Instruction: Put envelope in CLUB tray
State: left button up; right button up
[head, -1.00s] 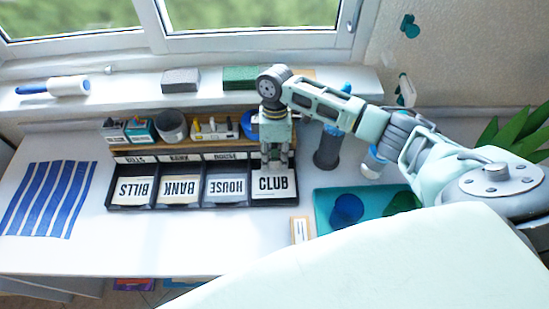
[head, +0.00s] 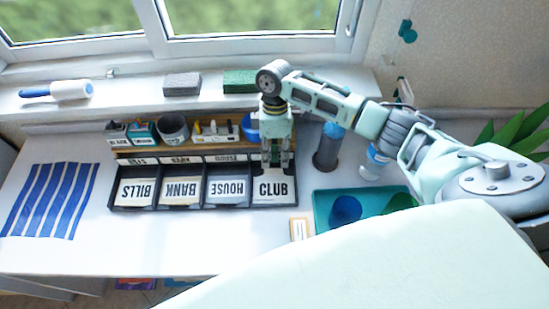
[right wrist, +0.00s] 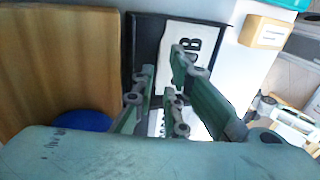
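A pale envelope marked CLUB (head: 273,190) lies in the rightmost compartment, the CLUB tray (head: 275,205), of a black sorter. It also shows in the right wrist view (right wrist: 190,38), partly hidden by my fingers. My right gripper (head: 276,163) is above the back part of that compartment, pointing down. Its fingers (right wrist: 163,75) are apart, with nothing visibly held between them. Whether the fingertips still touch the envelope cannot be told. My left gripper is not in view.
Compartments marked HOUSE (head: 228,190), BANK (head: 180,191) and BILLS (head: 135,192) each hold a card. A wooden shelf (head: 190,148) with small items stands behind. A grey-blue bottle (head: 327,148) and teal mat (head: 322,205) are right.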

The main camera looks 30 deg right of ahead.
jog(key=p+v, duration=0.7)
jog(key=v, duration=0.3)
jog(key=shift+r, duration=0.2)
